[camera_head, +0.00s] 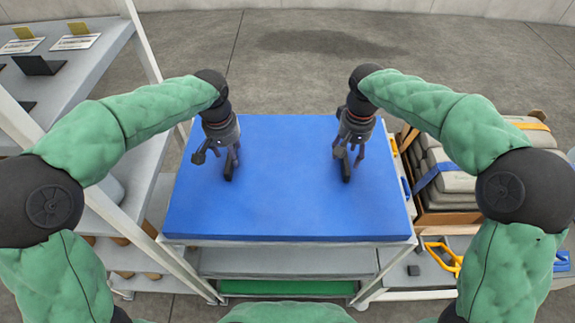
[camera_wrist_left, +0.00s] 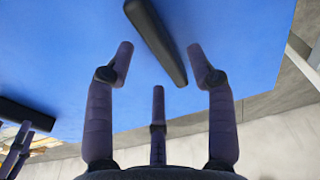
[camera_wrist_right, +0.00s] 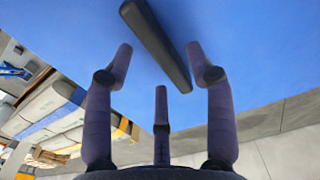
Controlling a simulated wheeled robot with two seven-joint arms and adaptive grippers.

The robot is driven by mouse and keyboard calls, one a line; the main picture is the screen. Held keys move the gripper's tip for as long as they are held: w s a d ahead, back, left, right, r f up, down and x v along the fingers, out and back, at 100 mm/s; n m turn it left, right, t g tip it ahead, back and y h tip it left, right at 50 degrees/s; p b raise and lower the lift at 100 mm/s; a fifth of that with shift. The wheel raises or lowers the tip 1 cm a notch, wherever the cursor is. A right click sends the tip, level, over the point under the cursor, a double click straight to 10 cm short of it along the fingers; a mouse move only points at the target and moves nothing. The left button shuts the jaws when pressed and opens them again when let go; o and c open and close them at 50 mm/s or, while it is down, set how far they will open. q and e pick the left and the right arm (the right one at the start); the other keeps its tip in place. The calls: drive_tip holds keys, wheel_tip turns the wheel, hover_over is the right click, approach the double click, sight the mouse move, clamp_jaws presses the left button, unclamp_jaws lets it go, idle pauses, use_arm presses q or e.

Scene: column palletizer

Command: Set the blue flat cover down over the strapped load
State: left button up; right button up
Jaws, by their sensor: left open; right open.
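The blue flat cover (camera_head: 290,205) lies flat on a white-framed stand in front of me, with two black bar handles on its top. My left gripper (camera_head: 222,155) is open over the left handle (camera_head: 230,166); in the left wrist view this handle (camera_wrist_left: 157,42) runs slantwise between the spread fingers. My right gripper (camera_head: 350,152) is open over the right handle (camera_head: 346,170), which also lies between its fingers in the right wrist view (camera_wrist_right: 155,45). Neither gripper visibly clasps a handle. The strapped load (camera_head: 452,182), grey sacks with blue and yellow straps, stands at right, partly behind my right arm.
A grey shelf rack (camera_head: 70,78) with cards and dark stands is close on the left. A lower surface at right holds a yellow-handled tool (camera_head: 443,258) and a small dark block (camera_head: 413,270). Open concrete floor (camera_head: 290,60) lies beyond the stand.

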sight(348, 158)
use_arm(q)
drive_tip(key=shift+w+f, duration=0.2)
drive_tip(key=shift+f, duration=1.5)
use_arm(e)
drive_tip(key=shift+f, duration=1.75)
use_arm(q)
clamp_jaws()
use_arm(e)
clamp_jaws()
use_arm(q)
drive_tip(key=shift+r, duration=0.1)
